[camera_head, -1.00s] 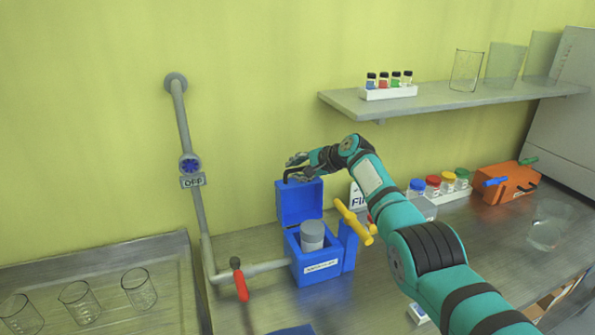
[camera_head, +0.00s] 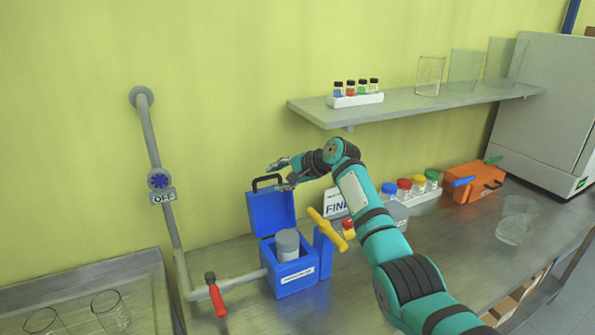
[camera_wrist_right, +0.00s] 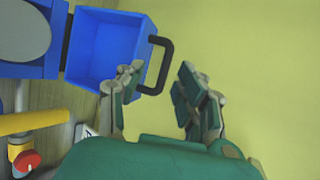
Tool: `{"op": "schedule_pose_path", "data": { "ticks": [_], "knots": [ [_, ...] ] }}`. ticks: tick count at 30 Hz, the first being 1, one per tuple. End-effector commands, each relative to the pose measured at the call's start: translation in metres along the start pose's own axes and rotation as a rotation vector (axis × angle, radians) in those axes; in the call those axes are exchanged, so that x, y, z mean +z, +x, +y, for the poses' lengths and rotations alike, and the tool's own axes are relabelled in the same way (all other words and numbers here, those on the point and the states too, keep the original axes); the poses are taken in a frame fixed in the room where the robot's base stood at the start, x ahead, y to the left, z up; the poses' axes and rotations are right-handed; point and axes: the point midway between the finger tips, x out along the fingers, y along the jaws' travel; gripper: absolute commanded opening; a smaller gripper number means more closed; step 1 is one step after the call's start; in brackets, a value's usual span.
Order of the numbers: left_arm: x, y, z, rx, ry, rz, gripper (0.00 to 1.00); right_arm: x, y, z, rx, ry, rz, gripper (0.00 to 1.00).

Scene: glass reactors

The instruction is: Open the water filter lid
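The water filter is a blue box (camera_head: 295,277) with a grey-white cartridge (camera_head: 287,245) inside it. Its blue lid (camera_head: 271,213) stands raised at the back, with a black handle (camera_head: 268,181) on top. In the right wrist view the hollow underside of the lid (camera_wrist_right: 105,45) faces the camera, and the black handle (camera_wrist_right: 158,65) shows beside it. My right gripper (camera_head: 273,174) is at the raised lid's handle. My left gripper is not in view.
A yellow valve handle (camera_head: 327,229) and a red-handled valve (camera_head: 216,295) flank the box. A grey pipe (camera_head: 167,225) rises at left. A shelf (camera_head: 415,104) hangs above. Bottles, an orange box (camera_head: 475,184) and glassware stand at right.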

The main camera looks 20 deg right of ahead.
Motion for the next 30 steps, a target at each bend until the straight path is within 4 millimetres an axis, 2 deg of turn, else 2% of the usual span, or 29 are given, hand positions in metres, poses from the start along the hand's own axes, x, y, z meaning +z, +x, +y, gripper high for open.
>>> {"op": "schedule_pose_path", "data": {
  "ticks": [6, 12, 23, 24, 28, 30],
  "knots": [
    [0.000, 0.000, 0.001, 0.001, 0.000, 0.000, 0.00, -0.002, -0.042, 0.000, -0.003, -0.001, 0.004, 0.36],
    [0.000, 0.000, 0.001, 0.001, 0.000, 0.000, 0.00, -0.001, -0.068, 0.000, 0.000, 0.001, 0.002, 0.36],
    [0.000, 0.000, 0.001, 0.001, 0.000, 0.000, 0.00, 0.000, -0.076, 0.000, 0.000, 0.001, 0.001, 0.36],
    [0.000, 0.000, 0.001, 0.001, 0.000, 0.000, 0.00, 0.000, -0.076, 0.000, 0.000, 0.001, 0.001, 0.35],
    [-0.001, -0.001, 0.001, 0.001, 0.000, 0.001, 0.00, -0.005, -0.080, 0.002, 0.005, -0.013, 0.011, 0.18],
    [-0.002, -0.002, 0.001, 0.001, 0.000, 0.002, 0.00, -0.013, -0.087, 0.005, 0.017, -0.040, 0.032, 0.09]
  ]
}}
